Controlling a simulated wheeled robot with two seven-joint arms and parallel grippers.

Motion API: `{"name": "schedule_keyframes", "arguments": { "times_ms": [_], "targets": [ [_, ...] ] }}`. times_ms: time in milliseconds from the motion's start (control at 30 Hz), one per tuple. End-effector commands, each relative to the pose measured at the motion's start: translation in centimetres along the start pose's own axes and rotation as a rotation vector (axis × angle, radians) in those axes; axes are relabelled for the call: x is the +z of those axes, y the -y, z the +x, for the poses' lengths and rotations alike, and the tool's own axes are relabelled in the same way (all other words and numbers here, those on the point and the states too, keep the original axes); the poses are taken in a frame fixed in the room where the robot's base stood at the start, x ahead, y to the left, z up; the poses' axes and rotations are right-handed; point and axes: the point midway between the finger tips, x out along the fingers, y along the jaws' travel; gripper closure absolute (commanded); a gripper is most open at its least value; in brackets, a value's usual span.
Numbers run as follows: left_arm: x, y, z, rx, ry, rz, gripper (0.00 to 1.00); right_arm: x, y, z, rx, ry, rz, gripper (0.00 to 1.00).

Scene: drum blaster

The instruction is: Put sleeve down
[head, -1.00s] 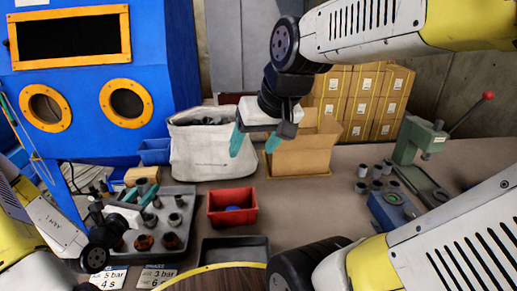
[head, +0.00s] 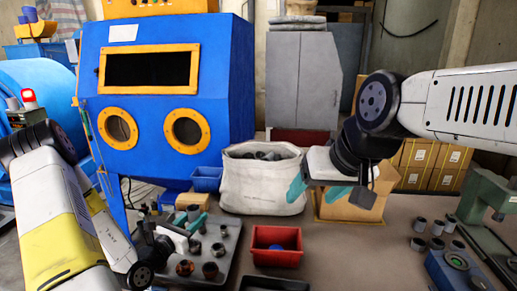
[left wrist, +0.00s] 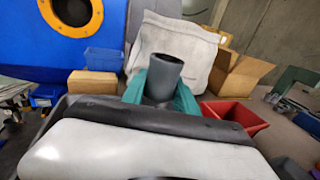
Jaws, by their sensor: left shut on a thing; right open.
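My left gripper (head: 188,224) is shut on a dark grey sleeve (left wrist: 160,78), which stands roughly upright between the teal fingers in the left wrist view. In the head view the sleeve (head: 193,212) shows small at the fingertips, over the left back part of a grey tray (head: 232,262). I cannot tell whether its lower end touches the tray. Several sleeves stand in the tray, some grey and some rusty brown (head: 210,270). My right gripper (head: 331,191) is open and empty, its teal fingers apart in front of the white bag and cardboard box.
A red bin (head: 276,257) stands right of the tray. A white bag (head: 262,190) of dark parts and a small blue bin (head: 207,179) stand behind. The blue blasting cabinet (head: 225,90) rises at the back left. Grey sleeves (head: 437,228) and a green press (head: 482,205) are at right.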

Motion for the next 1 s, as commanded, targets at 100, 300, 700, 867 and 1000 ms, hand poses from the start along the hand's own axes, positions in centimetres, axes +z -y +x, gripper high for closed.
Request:
{"name": "schedule_keyframes", "arguments": {
  "times_ms": [100,300,700,867,1000],
  "targets": [
    [0.2,0.1,0.1,-0.008,0.002,0.001,1.00,0.0,0.0,0.0,0.000,0.000,0.000,0.32],
    [1.9,2.0,1.3,-0.147,0.005,0.008,1.00,0.0,0.0,0.0,0.000,0.000,0.000,0.32],
    [7.2,8.7,4.9,-0.612,0.003,0.006,1.00,0.0,0.0,0.0,0.000,0.000,0.000,0.32],
    [8.0,9.8,5.4,-0.689,0.001,0.002,1.00,-0.1,0.0,0.0,0.000,0.002,-0.001,0.39],
    [8.2,10.0,5.5,-0.704,0.000,0.000,1.00,-1.4,0.4,0.1,-0.005,0.028,-0.015,0.39]
  ]
}}
